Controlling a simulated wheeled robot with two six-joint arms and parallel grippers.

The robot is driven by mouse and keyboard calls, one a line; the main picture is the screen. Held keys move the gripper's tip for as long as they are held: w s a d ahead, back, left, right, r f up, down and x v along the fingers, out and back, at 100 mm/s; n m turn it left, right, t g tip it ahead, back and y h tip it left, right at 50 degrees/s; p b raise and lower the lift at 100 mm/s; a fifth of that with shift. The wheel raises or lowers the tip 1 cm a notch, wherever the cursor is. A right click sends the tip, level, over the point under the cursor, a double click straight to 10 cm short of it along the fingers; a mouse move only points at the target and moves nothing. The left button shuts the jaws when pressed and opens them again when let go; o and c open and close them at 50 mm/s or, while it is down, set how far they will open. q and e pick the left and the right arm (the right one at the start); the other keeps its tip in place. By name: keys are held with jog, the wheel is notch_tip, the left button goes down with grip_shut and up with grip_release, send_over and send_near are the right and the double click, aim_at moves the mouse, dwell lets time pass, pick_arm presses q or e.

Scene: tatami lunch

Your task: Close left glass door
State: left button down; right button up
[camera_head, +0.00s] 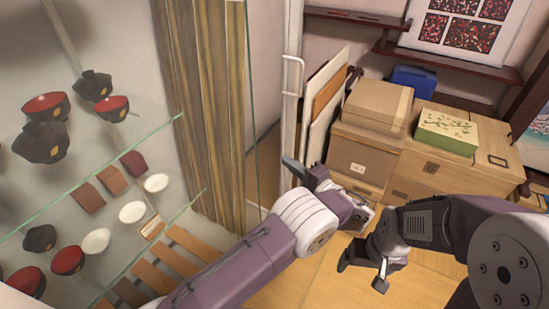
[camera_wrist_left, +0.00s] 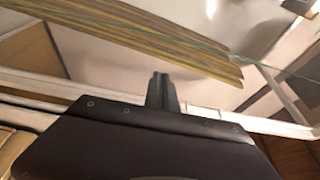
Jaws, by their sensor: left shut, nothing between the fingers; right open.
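The left glass door shows in the head view as a clear pane with a white frame (camera_head: 291,110). It stands open beside the glass-shelved cabinet, and a white handle (camera_head: 300,75) is on its frame. In the left wrist view, a white frame (camera_wrist_left: 215,113) runs across behind the fingers. My left gripper (camera_head: 303,172) is shut and empty, close to the lower part of the door frame; whether it touches is unclear. Its closed fingers also show in the left wrist view (camera_wrist_left: 162,90). My right gripper (camera_head: 364,272) is open and empty above the tatami floor.
Glass shelves (camera_head: 100,170) at left hold several bowls and dishes. A striped curtain (camera_head: 205,90) hangs behind. Cardboard boxes (camera_head: 365,135), wooden boxes and a green-topped box (camera_head: 447,131) stand at right. Boards (camera_head: 325,95) lean just right of the door frame.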

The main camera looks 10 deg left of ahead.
pick_arm(q)
jog(key=p+x, duration=0.2)
jog(key=x, duration=0.7)
jog(key=shift+s+a+r, duration=0.1)
jog(key=shift+a+r, duration=0.05)
jog(key=s+p, duration=0.1)
jog(key=s+a+p, duration=0.1)
jog(key=s+p, duration=0.1)
jog(key=shift+s+a+f, duration=0.1)
jog(key=shift+s+f, duration=0.15)
jog(key=shift+s, duration=0.05)
